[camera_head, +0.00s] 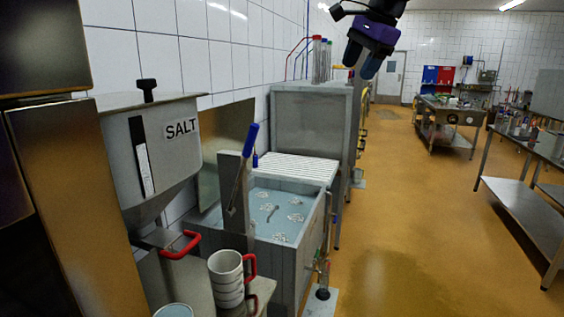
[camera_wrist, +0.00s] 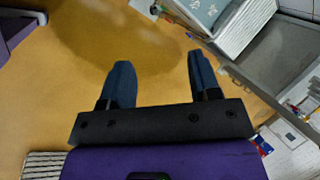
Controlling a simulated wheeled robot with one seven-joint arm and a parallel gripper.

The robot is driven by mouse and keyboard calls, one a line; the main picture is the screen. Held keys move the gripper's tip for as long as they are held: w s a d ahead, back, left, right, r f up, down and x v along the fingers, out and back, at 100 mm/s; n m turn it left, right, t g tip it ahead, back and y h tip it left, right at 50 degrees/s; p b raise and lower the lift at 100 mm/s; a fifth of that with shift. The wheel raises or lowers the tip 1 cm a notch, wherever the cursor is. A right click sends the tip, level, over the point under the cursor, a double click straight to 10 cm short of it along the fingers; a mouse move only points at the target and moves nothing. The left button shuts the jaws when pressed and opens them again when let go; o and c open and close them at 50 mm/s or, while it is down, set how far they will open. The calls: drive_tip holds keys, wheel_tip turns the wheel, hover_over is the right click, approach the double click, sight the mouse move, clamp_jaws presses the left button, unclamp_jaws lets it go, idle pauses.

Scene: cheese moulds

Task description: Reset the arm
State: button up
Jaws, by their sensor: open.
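My gripper (camera_head: 363,62) hangs at the top of the head view, right of centre, with its dark blue fingers pointing down. It is well above the floor and touches nothing. In the wrist view my gripper (camera_wrist: 158,80) has its two fingers spread apart with only the ochre floor (camera_wrist: 90,65) behind them. Nothing is held.
A hopper marked SALT (camera_head: 165,145) stands at the left, with white cups (camera_head: 228,280) below it. A steel basin (camera_head: 285,238) of pale liquid is in the centre. Steel tables (camera_head: 535,150) stand at the right. The floor between is clear.

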drive_tip(key=s+d+f+n+h, duration=0.1)
drive_tip(key=s+d+f+n, duration=0.3)
drive_tip(key=s, duration=0.8)
drive_tip(key=s+d+f+n+t+h, duration=0.1)
drive_tip(key=s+d+f+n, duration=0.3)
drive_tip(key=s+f, duration=0.4)
drive_tip(key=s+d+f+n+h, duration=0.1)
drive_tip(key=s+d+f+n, duration=0.3)
drive_tip(key=s, duration=1.2)
wheel_tip(320, 180, down, 2)
drive_tip(key=shift+d+f+t, duration=0.2)
drive_tip(key=shift+d+t, duration=0.1)
drive_tip(key=shift+d, duration=0.3)
idle(3.7)
